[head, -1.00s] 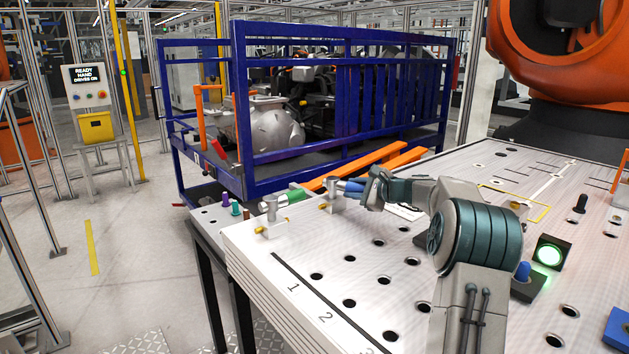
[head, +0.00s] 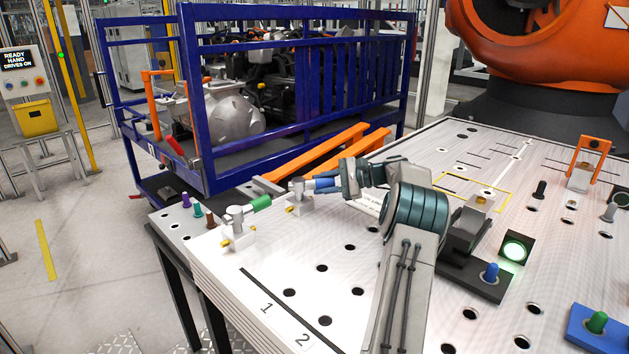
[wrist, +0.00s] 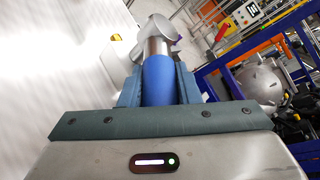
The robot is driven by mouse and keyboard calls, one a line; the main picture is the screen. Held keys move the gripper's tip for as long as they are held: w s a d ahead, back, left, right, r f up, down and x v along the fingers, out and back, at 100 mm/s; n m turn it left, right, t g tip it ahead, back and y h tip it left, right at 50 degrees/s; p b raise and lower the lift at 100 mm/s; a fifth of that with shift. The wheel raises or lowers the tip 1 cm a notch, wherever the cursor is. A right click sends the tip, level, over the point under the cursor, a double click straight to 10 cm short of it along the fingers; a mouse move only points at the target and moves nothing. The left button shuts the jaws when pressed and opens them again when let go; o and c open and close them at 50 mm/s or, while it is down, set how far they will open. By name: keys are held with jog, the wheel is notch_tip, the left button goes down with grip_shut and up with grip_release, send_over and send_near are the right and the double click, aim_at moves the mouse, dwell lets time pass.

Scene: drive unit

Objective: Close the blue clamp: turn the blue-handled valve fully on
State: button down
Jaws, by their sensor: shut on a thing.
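The blue-handled valve is a grey metal body (head: 299,194) with a blue handle (head: 325,183) pointing right, on the left part of the perforated table. My gripper (head: 338,182) is shut on the blue handle from its outer end. In the wrist view the blue handle (wrist: 157,80) lies between the two jaws (wrist: 158,97), in line with the grey valve stem (wrist: 157,36). The jaws hide part of the handle. I cannot tell from the handle how far the valve is turned.
A green-handled valve (head: 260,203) stands close by on the left. A green-lit button box (head: 514,249) and a dark block with a blue peg (head: 490,273) stand right of my arm. A blue-railed cart (head: 290,100) is behind the table.

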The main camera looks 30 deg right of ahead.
jog(key=shift+d, duration=0.1)
jog(key=c, duration=1.1)
grip_release()
jog(key=shift+o, duration=0.2)
jog(key=v, duration=1.3)
jog(key=shift+s+d+b, duration=0.2)
jog(key=shift+s+b, duration=0.1)
